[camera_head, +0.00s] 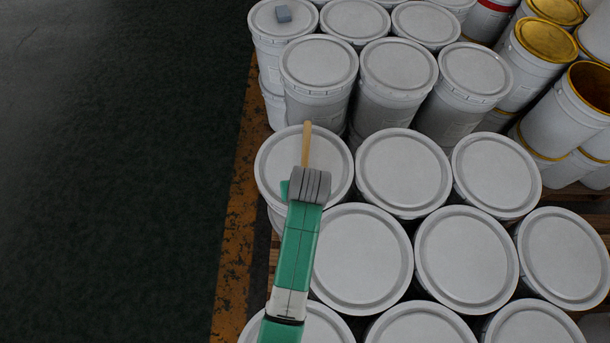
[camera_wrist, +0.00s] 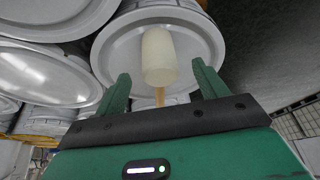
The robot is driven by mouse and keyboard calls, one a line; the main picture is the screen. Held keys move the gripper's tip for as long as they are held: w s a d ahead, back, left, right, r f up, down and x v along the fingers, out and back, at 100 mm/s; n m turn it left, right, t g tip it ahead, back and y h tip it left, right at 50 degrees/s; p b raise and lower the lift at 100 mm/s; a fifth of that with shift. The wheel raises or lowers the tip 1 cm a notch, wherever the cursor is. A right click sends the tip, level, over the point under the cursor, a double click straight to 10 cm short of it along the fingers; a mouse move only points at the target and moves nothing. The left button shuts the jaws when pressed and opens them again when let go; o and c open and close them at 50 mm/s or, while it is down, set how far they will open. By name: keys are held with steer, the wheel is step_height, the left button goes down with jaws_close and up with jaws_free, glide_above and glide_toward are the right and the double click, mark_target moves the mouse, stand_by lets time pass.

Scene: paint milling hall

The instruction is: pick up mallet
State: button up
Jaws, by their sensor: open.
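The mallet's wooden handle (camera_head: 307,144) shows in the head view over the lid of a white pail (camera_head: 272,172) on the left edge of the stack. My arm hides the mallet's head there. In the wrist view, the pale, off-white mallet head (camera_wrist: 158,52) shows against the lid, with the wooden handle (camera_wrist: 159,97) running from it toward my gripper. My gripper (camera_wrist: 163,84) is open, one green finger to each side of the mallet and neither seen touching it. The gap between fingers and mallet in depth is hard to tell.
Closed white pails (camera_head: 403,172) stand close together around this one. Dark floor (camera_head: 110,170) beyond the worn yellow stripe (camera_head: 238,240) is clear.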

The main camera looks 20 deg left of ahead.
steer(key=shift+x, duration=1.1)
steer(key=b+x, duration=0.1)
steer(key=x, duration=0.4)
steer(key=shift+w+f, duration=0.1)
steer(key=shift+w, duration=0.05)
steer(key=c, duration=1.3)
steer(key=shift+c, duration=0.2)
steer(key=shift+r, duration=0.75)
step_height(320, 180, up, 2)
steer(key=shift+d+r, duration=0.1)
steer(key=shift+r, duration=0.1)
steer(key=s+d+p, duration=0.1)
steer(key=s+d, duration=0.1)
steer(key=s, duration=0.5)
steer(key=s+d+r, duration=0.1)
steer(key=s+d, duration=0.2)
steer(key=s, duration=0.5)
steer(key=shift+s+p, duration=0.15)
steer(key=shift+p, duration=0.2)
